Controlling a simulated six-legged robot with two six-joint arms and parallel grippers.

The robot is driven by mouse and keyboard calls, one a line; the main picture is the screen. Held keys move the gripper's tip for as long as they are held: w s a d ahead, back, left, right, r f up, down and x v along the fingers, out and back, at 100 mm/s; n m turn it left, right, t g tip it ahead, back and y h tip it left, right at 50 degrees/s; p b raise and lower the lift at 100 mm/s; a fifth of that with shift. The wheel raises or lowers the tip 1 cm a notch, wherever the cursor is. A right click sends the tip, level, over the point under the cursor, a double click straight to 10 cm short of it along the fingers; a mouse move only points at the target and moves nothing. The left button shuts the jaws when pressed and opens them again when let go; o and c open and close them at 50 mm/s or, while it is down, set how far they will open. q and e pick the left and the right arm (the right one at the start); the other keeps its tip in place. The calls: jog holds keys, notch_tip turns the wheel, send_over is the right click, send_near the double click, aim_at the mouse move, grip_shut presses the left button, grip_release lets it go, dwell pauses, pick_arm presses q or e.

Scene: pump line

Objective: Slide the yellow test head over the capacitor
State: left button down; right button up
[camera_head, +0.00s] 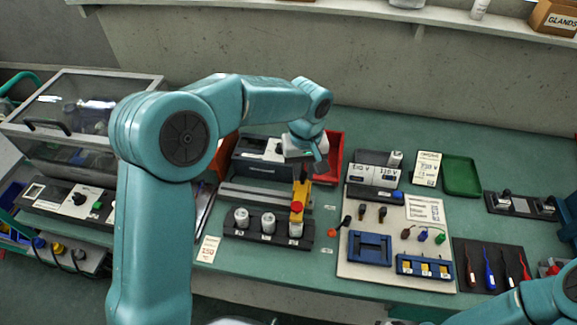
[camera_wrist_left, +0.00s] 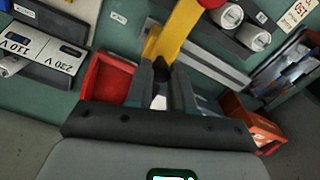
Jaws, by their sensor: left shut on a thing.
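The yellow test head (camera_head: 300,194) with a red part on it hangs from my left gripper (camera_head: 305,170), which is shut on its upper end. In the left wrist view the yellow test head (camera_wrist_left: 178,32) runs up from between the fingertips (camera_wrist_left: 160,72). Three pale capacitors stand in a dark rack (camera_head: 256,238). The test head's lower end overlaps the top of the right-hand capacitor (camera_head: 296,230) in the head view; I cannot tell whether it is above, touching or around it. The left capacitor (camera_head: 241,218) and middle capacitor (camera_head: 268,223) are clear. My right gripper is out of view.
A red bin (camera_head: 334,150) stands behind the gripper, beside a dark instrument (camera_head: 256,155). A grey rail (camera_head: 250,197) lies behind the rack. To the right, a pale board (camera_head: 348,268) holds small parts and blue fixtures. A green tray (camera_head: 461,176) is empty.

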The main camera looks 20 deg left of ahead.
pick_arm(q)
jog(key=shift+d, duration=0.15)
jog(key=c, duration=1)
grip_release()
jog(key=shift+c, duration=0.2)
jog(key=shift+o, duration=0.3)
jog(key=shift+d, duration=0.15)
jog(key=shift+r, duration=0.1)
jog(key=shift+r, duration=0.4)
notch_tip(320, 180, up, 15)
jog(key=shift+r+p, duration=0.2)
jog(key=shift+p, duration=0.1)
